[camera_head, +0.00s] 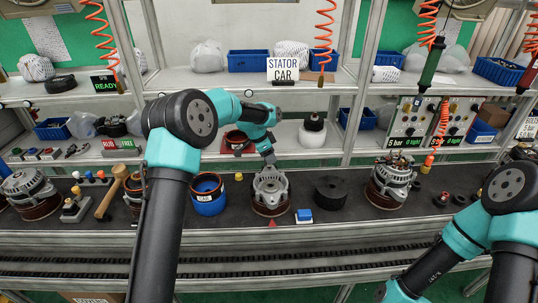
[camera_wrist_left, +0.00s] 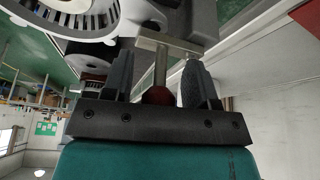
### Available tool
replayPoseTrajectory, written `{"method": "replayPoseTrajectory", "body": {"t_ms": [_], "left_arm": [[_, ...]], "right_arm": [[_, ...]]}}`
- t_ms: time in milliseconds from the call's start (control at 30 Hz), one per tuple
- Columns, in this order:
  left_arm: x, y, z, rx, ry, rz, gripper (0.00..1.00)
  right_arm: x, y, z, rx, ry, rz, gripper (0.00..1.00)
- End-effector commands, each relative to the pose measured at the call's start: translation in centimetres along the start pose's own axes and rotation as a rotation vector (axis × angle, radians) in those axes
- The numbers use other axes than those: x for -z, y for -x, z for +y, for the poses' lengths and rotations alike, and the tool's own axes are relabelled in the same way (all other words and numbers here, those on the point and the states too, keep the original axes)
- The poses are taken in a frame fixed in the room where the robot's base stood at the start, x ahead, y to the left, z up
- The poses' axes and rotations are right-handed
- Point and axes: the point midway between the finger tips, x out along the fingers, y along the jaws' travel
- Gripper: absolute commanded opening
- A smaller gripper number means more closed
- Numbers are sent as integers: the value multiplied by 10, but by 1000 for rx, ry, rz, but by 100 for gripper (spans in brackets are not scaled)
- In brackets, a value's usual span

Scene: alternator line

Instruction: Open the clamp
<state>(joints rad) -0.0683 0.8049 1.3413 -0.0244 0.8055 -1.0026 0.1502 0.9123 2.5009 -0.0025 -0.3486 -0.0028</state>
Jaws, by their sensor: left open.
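In the left wrist view, a clamp handle shows as a metal rod (camera_wrist_left: 160,68) ending in a dark red ball knob (camera_wrist_left: 157,96), joined to a pale metal bar. My left gripper (camera_wrist_left: 157,82) is open, with one finger on each side of the rod and visible gaps to both. In the head view my left gripper (camera_head: 268,160) is just above the silver alternator housing (camera_head: 270,186) at the middle of the bench. The clamp is too small or hidden there to make out. My right gripper is outside the view.
Left of the housing stands a blue can (camera_head: 208,196); right of it are a small blue block (camera_head: 304,216) and a black cylinder (camera_head: 330,193). Another alternator (camera_head: 390,185) stands further right. A wooden mallet (camera_head: 110,195) lies at the left. Shelves rise behind the bench.

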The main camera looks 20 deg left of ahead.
Motion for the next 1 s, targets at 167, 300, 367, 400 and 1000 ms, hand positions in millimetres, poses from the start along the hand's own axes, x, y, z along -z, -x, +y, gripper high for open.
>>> {"method": "replayPoseTrajectory", "body": {"t_ms": [167,300,367,400,1000], "left_arm": [[0,0,0,0,0,0,41],[0,0,0,0,0,0,27],[0,0,0,0,0,0,21],[0,0,0,0,0,0,18],[3,-1,1,32,77,0,8]], "right_arm": [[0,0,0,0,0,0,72],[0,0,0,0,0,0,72],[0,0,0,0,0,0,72],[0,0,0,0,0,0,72],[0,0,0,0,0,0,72]]}}
